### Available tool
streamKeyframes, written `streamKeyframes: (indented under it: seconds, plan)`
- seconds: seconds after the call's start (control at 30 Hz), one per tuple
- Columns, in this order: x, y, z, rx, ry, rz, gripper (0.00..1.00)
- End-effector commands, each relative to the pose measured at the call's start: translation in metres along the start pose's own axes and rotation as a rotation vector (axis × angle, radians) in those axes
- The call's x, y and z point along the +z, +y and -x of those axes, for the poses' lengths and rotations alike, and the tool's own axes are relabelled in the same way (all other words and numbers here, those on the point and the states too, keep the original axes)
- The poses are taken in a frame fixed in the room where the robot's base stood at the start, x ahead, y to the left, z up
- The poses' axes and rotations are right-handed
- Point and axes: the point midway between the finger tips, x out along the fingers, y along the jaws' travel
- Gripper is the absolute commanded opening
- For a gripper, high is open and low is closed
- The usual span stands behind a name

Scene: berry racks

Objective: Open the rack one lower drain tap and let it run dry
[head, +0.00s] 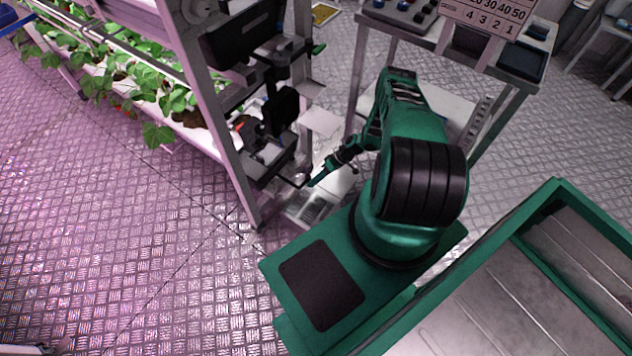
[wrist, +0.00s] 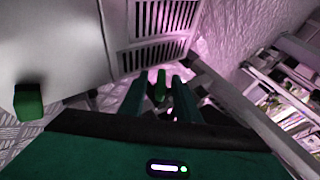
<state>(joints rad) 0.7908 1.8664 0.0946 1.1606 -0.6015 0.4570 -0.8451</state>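My gripper (head: 314,183) is low beside the end post of the nearest plant rack (head: 222,110). In the wrist view its two green fingers (wrist: 160,88) are spread apart. A small green handle (wrist: 160,84), apparently a tap handle, shows between the fingertips, with gaps visible on both sides. I cannot tell whether it touches either finger. Another green handle-like block (wrist: 28,101) is at the left of the wrist view. A green handle (head: 318,48) sits higher on the rack end in the head view. The lower tap's body and any water flow are not visible.
A slotted floor grate (head: 312,206) lies below my gripper; its slots also show in the wrist view (wrist: 152,56). A metal bench (head: 487,85) stands to the right. Dark boxes (head: 243,32) project from the rack end. Open patterned floor lies at left.

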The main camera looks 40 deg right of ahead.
Motion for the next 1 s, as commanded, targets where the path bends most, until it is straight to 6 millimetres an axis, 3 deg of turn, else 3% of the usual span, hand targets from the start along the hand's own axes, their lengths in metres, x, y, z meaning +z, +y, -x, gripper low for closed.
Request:
streamKeyframes:
  seconds: [0.13,0.23,0.27,0.67,1.0]
  plan:
    - [0.0000,0.0000,0.0001,0.000,0.000,0.000,0.27]
    - [0.0000,0.0001,0.0001,0.000,0.000,0.000,0.03]
    - [0.0001,0.0001,0.0002,0.000,0.000,0.000,0.00]
    - [0.0001,-0.0001,0.0005,0.038,-0.002,0.016,0.00]
    - [0.0005,-0.0031,0.0007,0.221,-0.005,0.094,0.00]
